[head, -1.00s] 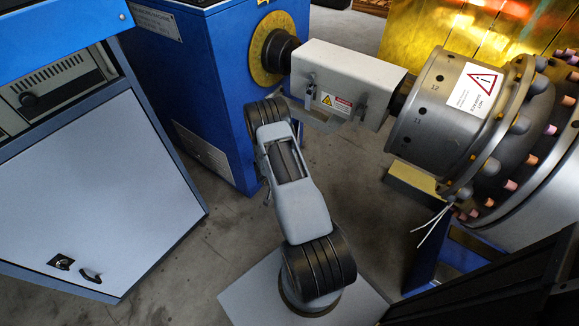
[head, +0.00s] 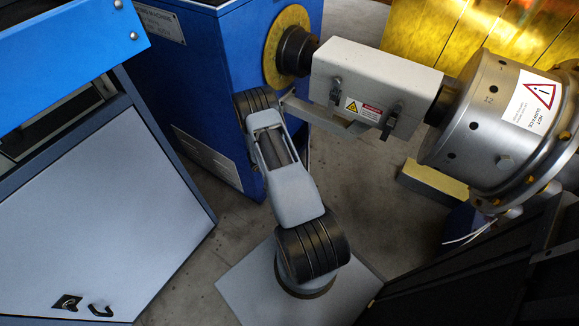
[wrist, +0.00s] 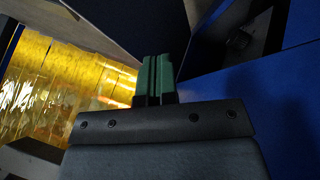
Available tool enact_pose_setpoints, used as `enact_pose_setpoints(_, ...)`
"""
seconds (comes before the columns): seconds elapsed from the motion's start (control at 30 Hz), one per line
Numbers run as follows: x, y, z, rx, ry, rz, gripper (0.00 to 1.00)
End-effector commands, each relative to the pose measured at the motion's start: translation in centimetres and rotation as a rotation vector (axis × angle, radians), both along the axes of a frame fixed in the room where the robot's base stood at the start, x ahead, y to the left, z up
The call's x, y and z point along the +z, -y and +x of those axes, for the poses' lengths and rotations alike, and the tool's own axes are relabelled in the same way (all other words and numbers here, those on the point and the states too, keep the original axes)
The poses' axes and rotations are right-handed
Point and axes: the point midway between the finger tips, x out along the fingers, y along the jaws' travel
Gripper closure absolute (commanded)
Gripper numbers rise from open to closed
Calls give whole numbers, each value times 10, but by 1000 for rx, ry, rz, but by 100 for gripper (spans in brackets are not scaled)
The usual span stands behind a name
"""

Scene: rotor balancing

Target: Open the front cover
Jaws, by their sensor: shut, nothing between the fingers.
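The likely front cover is a pale grey box-shaped cover (head: 385,70) around the shaft, between the blue machine (head: 225,60) and the steel rotor drum (head: 490,105). It looks closed. Two dark latches, a left one (head: 335,92) and a right one (head: 390,122), sit on its front face beside a warning label. In the wrist view my gripper (wrist: 154,68) shows green fingers pressed together with nothing between them. In the head view my fingertips cannot be made out; my arm stands in front of the blue machine, below and left of the cover. The wrist view does not clearly show the cover.
A grey-doored cabinet (head: 85,215) with a blue top stands at the left. Yellow translucent curtains (head: 450,35) hang at the back right and also show in the wrist view (wrist: 65,80). Loose pale wires (head: 468,238) hang below the drum. A dark structure fills the lower right.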

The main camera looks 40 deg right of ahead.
Motion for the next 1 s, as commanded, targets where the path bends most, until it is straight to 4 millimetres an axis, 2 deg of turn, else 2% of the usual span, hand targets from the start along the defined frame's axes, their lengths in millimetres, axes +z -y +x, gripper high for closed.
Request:
enact_pose_setpoints(0.5,-78,58,-9,-9,1,1,100)
enact_pose_setpoints(0.7,-75,75,-26,-7,1,1,100)
enact_pose_setpoints(1.0,-74,84,-36,-3,1,0,100)
